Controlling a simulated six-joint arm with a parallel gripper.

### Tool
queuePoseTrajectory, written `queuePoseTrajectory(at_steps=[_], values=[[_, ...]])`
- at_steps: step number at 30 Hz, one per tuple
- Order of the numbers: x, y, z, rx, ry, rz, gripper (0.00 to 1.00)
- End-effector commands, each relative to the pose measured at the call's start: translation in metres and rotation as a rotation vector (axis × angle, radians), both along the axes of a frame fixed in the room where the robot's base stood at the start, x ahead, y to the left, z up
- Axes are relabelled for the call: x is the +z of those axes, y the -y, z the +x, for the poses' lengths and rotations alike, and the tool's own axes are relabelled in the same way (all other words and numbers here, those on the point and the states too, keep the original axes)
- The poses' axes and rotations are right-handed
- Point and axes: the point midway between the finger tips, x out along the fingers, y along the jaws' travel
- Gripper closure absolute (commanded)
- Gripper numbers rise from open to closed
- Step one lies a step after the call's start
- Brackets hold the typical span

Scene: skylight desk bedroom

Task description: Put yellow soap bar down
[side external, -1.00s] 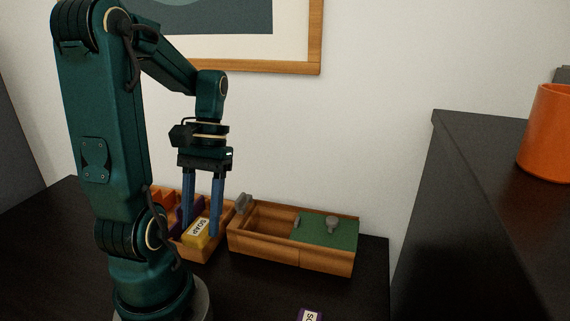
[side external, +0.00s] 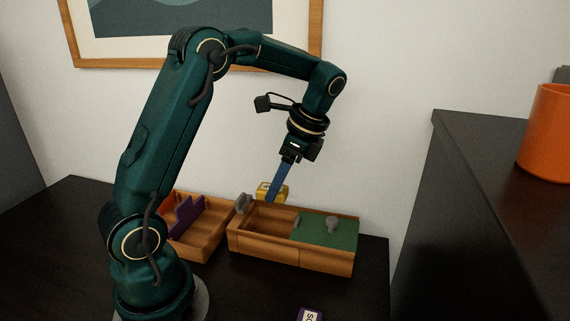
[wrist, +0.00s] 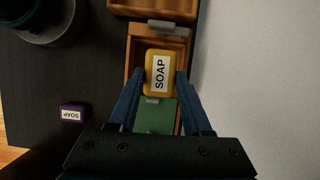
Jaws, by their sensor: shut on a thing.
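The yellow soap bar (side external: 264,191), with a white label reading SOAP, is held between the blue fingers of my gripper (side external: 275,188). In the wrist view the soap bar (wrist: 154,83) sits between both fingertips of my gripper (wrist: 157,88). It hangs above the wooden box (side external: 290,255), over the open compartment (side external: 262,217) to the left of the green panel (side external: 328,232). I cannot tell exactly how high above the box it is. The finger partly covers the soap bar in the side view.
A second wooden tray (side external: 208,238) with a purple piece (side external: 186,214) stands left of the box. A purple soap (side external: 309,314) lies on the dark desk in front. An orange cup (side external: 548,135) is on the raised surface at right.

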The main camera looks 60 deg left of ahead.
Motion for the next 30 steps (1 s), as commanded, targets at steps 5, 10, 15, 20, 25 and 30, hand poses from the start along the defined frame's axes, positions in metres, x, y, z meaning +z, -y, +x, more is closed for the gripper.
queuePoseTrajectory(at_steps=[5, 10, 15, 20, 25, 30], values=[[-0.017, 0.009, 0.001, -0.033, -0.005, -0.001, 1.0], [-0.048, 0.009, 0.001, -0.032, -0.007, -0.001, 1.0], [-0.066, 0.009, 0.001, -0.031, -0.002, -0.001, 1.0], [-0.087, 0.009, 0.001, -0.031, -0.004, -0.002, 1.0], [-0.103, 0.009, 0.001, -0.03, 0.0, 0.0, 1.0], [-0.103, 0.009, 0.001, -0.03, 0.001, 0.0, 1.0]])
